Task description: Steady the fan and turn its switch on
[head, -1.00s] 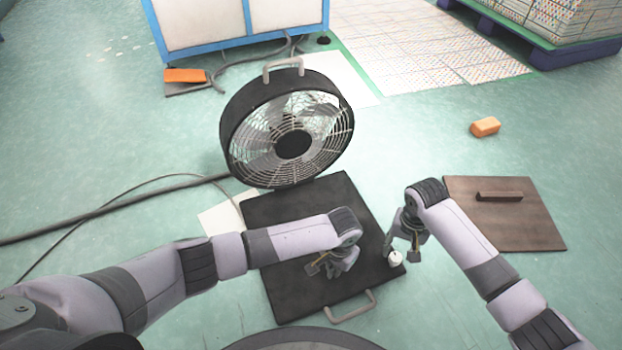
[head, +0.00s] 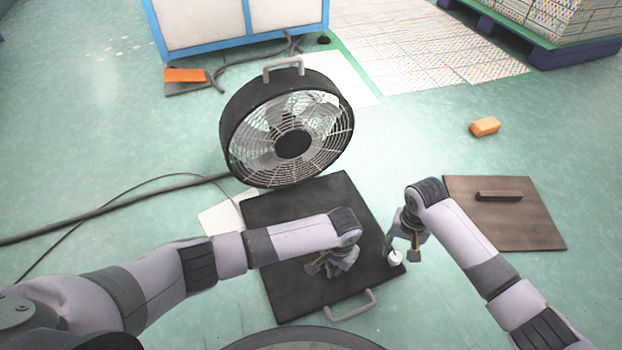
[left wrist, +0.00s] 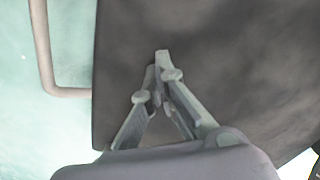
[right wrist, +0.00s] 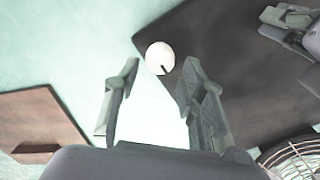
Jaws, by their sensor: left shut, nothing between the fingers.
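The fan (head: 236,128) is a round black drum with a wire grille and a grey top handle. It stands upright at the far edge of its black base plate (head: 290,215). A white round knob (head: 395,258), apparently the switch, is at the plate's right edge. In the right wrist view the knob (right wrist: 160,58) shows a dark mark. My right gripper (head: 401,251) is open, its fingertips on either side of the knob; I cannot tell if they touch it. My left gripper (head: 331,266) is shut and empty over the plate; it also shows in the left wrist view (left wrist: 162,62).
A grey handle (head: 352,307) is on the plate's near edge. A brown board (head: 520,225) with a bar lies at the right, and an orange block (head: 485,127) behind it. A dark cable (head: 120,203) runs left. A blue-framed cabinet (head: 240,25) stands behind.

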